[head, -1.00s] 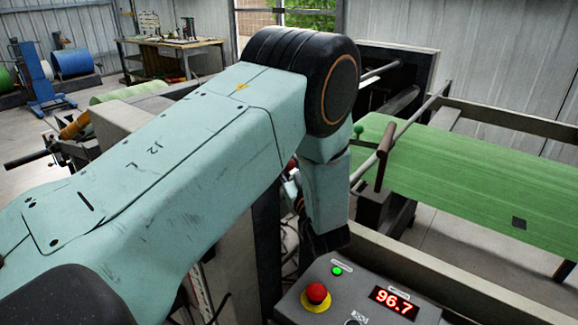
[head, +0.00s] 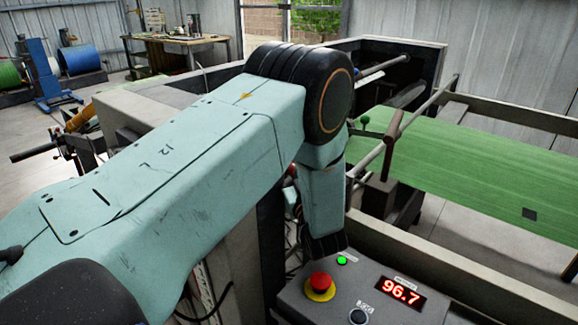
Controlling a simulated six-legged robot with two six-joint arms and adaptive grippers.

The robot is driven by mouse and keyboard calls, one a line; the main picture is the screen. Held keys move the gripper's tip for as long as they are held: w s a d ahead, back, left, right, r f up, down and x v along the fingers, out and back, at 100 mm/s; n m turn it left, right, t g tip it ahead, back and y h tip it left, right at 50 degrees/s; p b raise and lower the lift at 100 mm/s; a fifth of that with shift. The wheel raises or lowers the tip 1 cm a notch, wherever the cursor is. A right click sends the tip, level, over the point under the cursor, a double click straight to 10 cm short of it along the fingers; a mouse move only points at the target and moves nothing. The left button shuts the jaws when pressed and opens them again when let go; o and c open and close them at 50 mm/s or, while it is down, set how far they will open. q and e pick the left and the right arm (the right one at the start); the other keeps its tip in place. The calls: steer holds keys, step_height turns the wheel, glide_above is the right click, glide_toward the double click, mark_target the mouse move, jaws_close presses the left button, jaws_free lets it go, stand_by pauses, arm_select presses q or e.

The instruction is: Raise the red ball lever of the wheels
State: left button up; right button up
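My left arm (head: 200,150) comes in from the left and fills the middle of the head view. It bends at a black elbow (head: 318,95), and its forearm (head: 322,200) hangs down in front of the machine. My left gripper is not visible; the arm's own links hide what lies beyond them. I cannot make out the red ball lever. A small reddish spot shows at the left edge of the forearm, too small to identify. A green ball lever (head: 364,121) stands clear, just right of the elbow. My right gripper is out of view.
A control panel (head: 350,287) with a red mushroom button (head: 320,281), a lit green lamp (head: 342,260) and a 96.7 display (head: 401,292) lies below the forearm. Green sheet (head: 470,170) spans the right. A bar with a brown handle (head: 391,127) stands before it. A workbench (head: 175,45) is behind.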

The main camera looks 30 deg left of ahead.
arm_select(q)
steer(key=shift+w+a, duration=0.1)
steer(key=shift+a, duration=0.05)
steer(key=shift+a, duration=0.1)
steer(key=shift+r, duration=0.15)
stand_by(0.5)
